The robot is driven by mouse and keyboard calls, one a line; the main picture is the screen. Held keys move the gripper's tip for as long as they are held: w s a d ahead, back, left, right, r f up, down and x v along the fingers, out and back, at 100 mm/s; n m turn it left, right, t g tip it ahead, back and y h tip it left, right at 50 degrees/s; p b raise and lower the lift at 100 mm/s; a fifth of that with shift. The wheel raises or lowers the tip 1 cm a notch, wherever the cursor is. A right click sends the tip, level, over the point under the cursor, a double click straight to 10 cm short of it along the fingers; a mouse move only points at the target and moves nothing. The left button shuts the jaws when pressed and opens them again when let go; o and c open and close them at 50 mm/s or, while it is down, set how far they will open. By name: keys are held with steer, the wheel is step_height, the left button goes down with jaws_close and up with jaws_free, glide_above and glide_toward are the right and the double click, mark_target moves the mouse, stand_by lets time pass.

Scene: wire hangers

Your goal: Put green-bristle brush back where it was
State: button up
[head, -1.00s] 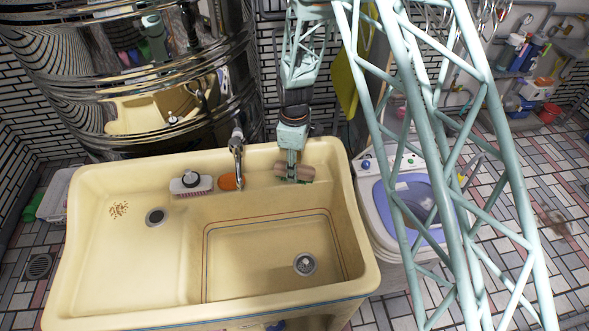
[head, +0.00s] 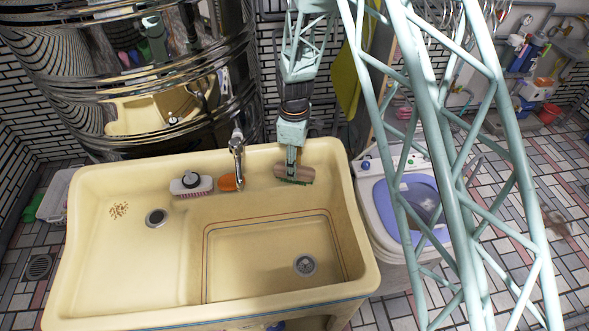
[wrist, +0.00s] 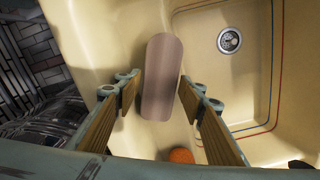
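The green-bristle brush (head: 294,174) lies on the back ledge of the cream sink, right of the faucet. Its brown back faces up and green bristles show along its lower edge. In the wrist view its smooth pinkish-brown back (wrist: 158,75) lies between my two wood-lined fingers. My gripper (head: 291,161) is just above the brush, pointing down. In the wrist view my gripper (wrist: 160,88) is open, with the fingers spread on either side of the brush; the bristles are hidden there.
The cream sink (head: 130,270) has a drain (head: 305,265) in its deeper basin. A washing machine (head: 376,200) stands right of the sink.

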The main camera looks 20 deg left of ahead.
step_height(320, 180, up, 10)
stand_by(0.6)
stand_by(0.6)
stand_by(0.4)
